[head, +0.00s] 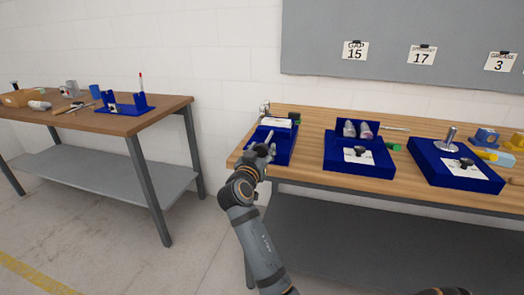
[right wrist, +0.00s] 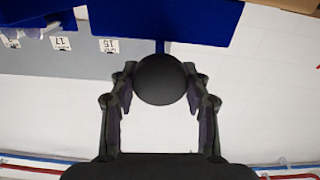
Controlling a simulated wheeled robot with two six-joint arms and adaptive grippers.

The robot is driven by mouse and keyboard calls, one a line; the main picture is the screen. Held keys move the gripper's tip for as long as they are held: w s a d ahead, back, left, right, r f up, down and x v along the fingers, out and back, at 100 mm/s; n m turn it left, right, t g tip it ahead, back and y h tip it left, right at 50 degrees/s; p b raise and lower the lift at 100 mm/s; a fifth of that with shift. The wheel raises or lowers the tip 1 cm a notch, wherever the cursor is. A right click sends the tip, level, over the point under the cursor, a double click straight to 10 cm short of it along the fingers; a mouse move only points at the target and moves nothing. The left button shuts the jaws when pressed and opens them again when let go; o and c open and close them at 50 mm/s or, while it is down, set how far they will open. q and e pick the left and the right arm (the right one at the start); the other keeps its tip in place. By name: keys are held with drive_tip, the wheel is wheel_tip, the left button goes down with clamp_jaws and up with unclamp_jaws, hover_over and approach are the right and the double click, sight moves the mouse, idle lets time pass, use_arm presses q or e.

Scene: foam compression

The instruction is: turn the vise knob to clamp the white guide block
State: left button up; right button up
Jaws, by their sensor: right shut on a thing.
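The vise knob (right wrist: 160,79) is round and black in the right wrist view, between the two fingers of my right gripper (right wrist: 160,95). My right gripper is shut on the knob. In the head view my right gripper (head: 265,152) is at the front of the leftmost blue vise (head: 286,155), and the knob is hidden there. A white block (head: 276,123), which looks like the guide block, lies at the back of that vise. Whether the jaws touch it cannot be told. My left gripper is not in view.
The wooden bench (head: 312,165) also holds a blue fixture with two grey cylinders (head: 357,130) and another with a metal post (head: 449,138). Yellow and blue parts lie at the right. A second table (head: 150,118) stands at left, with clear floor between.

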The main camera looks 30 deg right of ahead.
drive_tip(key=shift+n, duration=0.3)
drive_tip(key=o, duration=1.1)
drive_tip(key=shift+o, duration=0.2)
wheel_tip(320, 180, up, 10)
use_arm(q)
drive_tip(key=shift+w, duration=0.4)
